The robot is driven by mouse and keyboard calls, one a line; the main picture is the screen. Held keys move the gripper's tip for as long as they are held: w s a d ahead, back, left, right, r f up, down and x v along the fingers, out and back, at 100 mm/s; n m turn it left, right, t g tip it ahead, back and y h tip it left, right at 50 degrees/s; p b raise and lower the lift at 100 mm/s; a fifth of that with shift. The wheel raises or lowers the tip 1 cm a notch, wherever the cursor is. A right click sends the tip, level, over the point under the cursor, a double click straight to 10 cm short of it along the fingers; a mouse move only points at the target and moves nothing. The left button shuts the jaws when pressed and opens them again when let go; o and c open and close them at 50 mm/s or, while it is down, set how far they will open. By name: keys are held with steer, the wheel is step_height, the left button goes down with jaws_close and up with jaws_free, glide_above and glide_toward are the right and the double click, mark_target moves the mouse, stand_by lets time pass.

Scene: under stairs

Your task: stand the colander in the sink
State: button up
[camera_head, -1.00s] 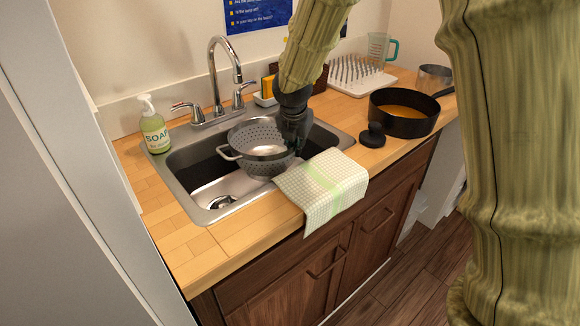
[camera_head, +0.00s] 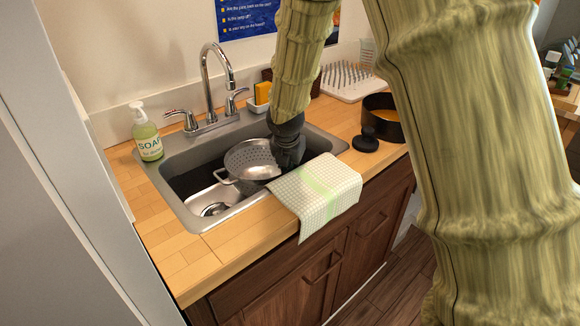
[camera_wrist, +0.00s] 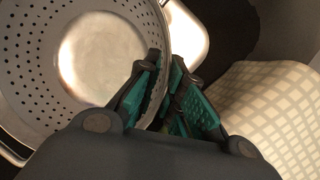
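The grey perforated colander (camera_head: 243,163) is inside the right part of the sink (camera_head: 171,199), its opening facing up and somewhat tilted. Its loop handle shows on the left. I cannot tell whether its base touches the sink floor. In the wrist view the colander (camera_wrist: 30,75) fills the upper left, with its rim running between my teal-padded fingers. My gripper (camera_head: 288,166) is at the colander's right side and low at the sink; in the wrist view my gripper (camera_wrist: 166,75) looks closed on the rim. The colander's right side is hidden by my gripper in the head view.
A checked towel (camera_head: 318,190) hangs over the front edge, beside my gripper. The faucet (camera_head: 211,85) rises behind the sink, with a soap bottle (camera_head: 146,135) at left. A black stopper (camera_head: 365,142), a pan (camera_head: 383,112) and a drying rack (camera_head: 350,84) stand at right.

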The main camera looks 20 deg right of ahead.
steer(key=shift+o, duration=0.4)
steer(key=shift+r, duration=0.15)
steer(key=v, duration=1.2)
steer(key=shift+p, duration=0.35)
steer(key=shift+s, duration=0.1)
